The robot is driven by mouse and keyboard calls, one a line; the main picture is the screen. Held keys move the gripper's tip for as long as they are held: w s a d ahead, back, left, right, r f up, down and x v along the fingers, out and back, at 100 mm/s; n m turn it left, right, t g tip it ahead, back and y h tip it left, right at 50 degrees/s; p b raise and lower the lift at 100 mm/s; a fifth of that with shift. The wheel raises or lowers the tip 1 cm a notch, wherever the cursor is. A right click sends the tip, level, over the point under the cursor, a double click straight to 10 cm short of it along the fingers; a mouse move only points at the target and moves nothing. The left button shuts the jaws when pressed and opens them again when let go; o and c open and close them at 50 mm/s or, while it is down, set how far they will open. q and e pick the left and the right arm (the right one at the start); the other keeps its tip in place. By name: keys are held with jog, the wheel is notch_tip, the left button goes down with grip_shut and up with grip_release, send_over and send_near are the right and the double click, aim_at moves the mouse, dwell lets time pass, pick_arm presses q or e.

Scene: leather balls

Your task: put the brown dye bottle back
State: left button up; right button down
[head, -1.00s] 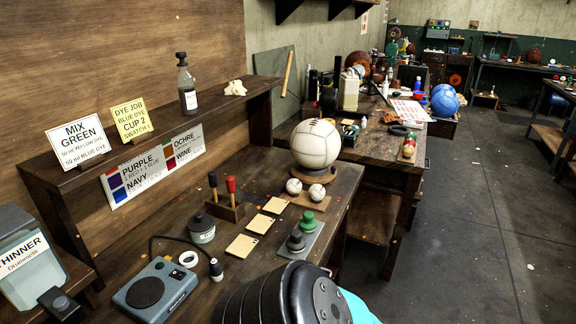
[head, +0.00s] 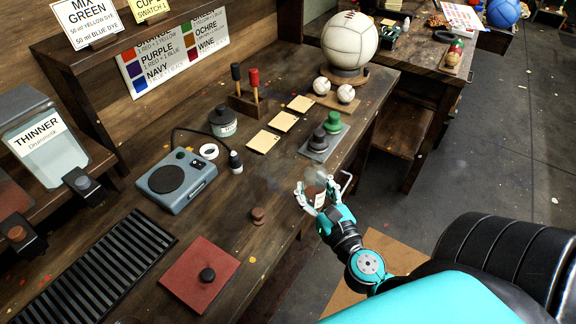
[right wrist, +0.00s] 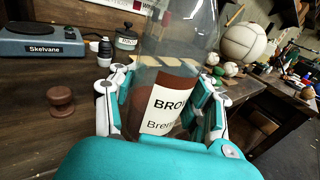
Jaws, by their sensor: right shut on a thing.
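The brown dye bottle (right wrist: 176,88) is clear glass with dark brown liquid low inside and a white label reading "BRO". My right gripper (right wrist: 162,112) is shut on it, with fingers on both sides of its lower body; its top is cut off in that view. In the head view the right gripper (head: 325,194) holds the bottle (head: 316,190) by the bench's front edge, where the glass is hard to make out. A small brown stopper (head: 258,215) stands on the bench to its left; it also shows in the right wrist view (right wrist: 61,103). My left gripper is not in view.
A blue-grey device (head: 177,179), a grey pot (head: 223,121), sample squares (head: 283,121) and a plate with dark and green knobs (head: 322,142) stand on the bench. A red pad (head: 201,273) and black grate (head: 96,270) lie nearer. A shelf (head: 75,38) runs behind.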

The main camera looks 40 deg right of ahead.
jog(key=p+x, duration=0.1)
jog(key=x, duration=0.3)
jog(key=a+x, duration=0.1)
jog(key=x, duration=0.3)
jog(key=f+p+x, duration=0.1)
jog(key=x, duration=0.3)
jog(key=shift+w+a+p, duration=0.25)
jog(key=shift+w+p, duration=0.05)
jog(key=shift+w, duration=0.35)
jog(key=shift+f, duration=0.3)
pick_arm(q)
jog(key=b, duration=0.3)
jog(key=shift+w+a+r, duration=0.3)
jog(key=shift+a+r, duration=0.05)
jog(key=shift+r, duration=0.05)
pick_arm(e)
notch_tip(320, 180, down, 3)
jog(key=shift+f, duration=0.15)
jog(key=c, duration=0.6)
grip_release()
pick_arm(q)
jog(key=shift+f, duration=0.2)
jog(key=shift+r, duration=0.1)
